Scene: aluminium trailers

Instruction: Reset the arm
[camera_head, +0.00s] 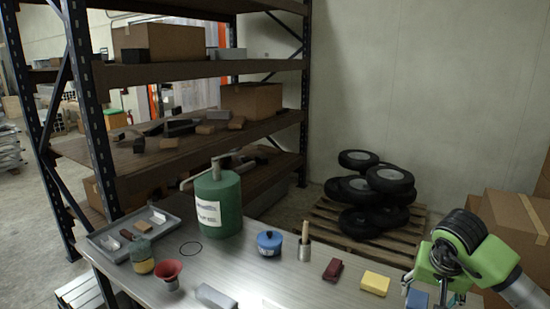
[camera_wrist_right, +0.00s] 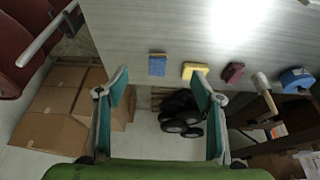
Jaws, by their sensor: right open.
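My right gripper (camera_head: 434,284) is at the lower right of the head view, on a green arm, over the right end of the metal table (camera_head: 255,265). In the wrist view my right gripper (camera_wrist_right: 161,78) has its two teal-padded fingers spread apart with nothing between them. A blue block (camera_head: 417,298) lies by it, partly hidden in the head view; it also shows in the wrist view (camera_wrist_right: 157,65). A yellow block (camera_head: 375,283) and a dark red block (camera_head: 333,269) lie left of it. My left gripper is not in view.
Tyres (camera_head: 388,180) on a pallet and cardboard boxes (camera_head: 512,222) stand behind. Shelves (camera_head: 190,70) rise left.

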